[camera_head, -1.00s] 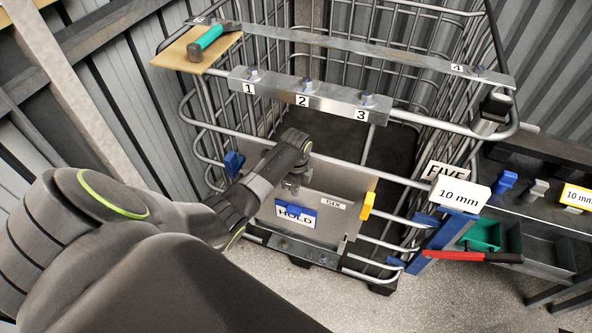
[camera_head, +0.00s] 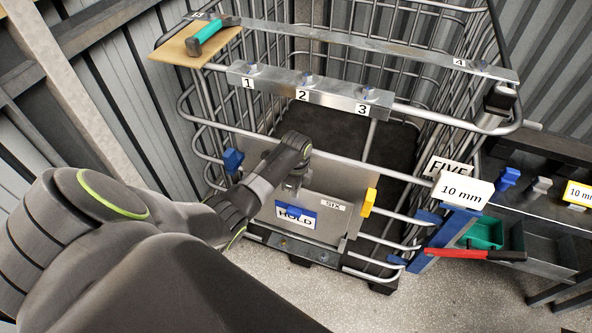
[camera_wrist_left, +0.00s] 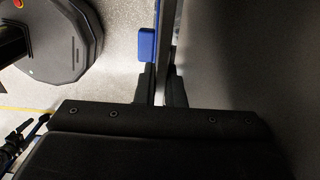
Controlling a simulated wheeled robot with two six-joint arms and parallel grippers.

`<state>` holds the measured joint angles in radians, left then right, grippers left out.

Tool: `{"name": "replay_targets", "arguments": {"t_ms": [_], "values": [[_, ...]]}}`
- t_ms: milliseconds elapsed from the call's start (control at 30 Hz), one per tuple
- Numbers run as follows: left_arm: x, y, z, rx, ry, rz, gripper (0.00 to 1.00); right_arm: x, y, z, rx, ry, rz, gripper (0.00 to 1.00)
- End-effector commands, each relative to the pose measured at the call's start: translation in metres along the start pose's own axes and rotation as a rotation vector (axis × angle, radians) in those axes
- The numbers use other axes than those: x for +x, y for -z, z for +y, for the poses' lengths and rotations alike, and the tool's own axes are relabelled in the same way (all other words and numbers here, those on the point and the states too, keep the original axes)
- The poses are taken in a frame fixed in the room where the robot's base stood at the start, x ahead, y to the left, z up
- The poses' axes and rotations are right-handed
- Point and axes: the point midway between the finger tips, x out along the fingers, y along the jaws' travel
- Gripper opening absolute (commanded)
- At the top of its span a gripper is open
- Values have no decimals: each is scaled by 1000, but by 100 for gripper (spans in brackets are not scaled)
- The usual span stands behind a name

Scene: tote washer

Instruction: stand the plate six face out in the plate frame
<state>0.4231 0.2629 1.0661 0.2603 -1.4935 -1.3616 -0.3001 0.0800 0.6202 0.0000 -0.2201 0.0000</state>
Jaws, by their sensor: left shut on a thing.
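Plate six (camera_head: 322,228) is a grey metal plate with a SIX label and a blue-edged HOLD card (camera_head: 296,213) on its face. It is upright at the front of the wire cage, its face with the labels towards me. My left gripper (camera_head: 293,187) points down at its upper edge and is shut on it. In the left wrist view the fingers (camera_wrist_left: 161,88) close on a thin upright edge, with a blue block (camera_wrist_left: 146,44) beside it. A larger panel (camera_head: 330,176) is behind, with a blue clip (camera_head: 232,161) left and a yellow clip (camera_head: 368,201) right. Whether the plate is seated is unclear.
A numbered rail (camera_head: 335,97) crosses above. A green-handled tool (camera_head: 208,36) lies on a tan board (camera_head: 178,50). A 10 mm block (camera_head: 463,190), a FIVE plate (camera_head: 449,167) and a red-handled tool (camera_head: 470,254) are at right. Cage bars surround the plate.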

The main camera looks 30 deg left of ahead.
Motion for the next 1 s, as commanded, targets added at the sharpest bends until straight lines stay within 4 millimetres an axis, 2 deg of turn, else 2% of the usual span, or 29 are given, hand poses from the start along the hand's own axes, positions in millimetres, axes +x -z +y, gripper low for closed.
{"name": "replay_targets", "arguments": {"t_ms": [1000], "values": [[13, 0, -1, 1, 3, 0, 0, 8, -1, -1, 0, 0, 0, 100]]}}
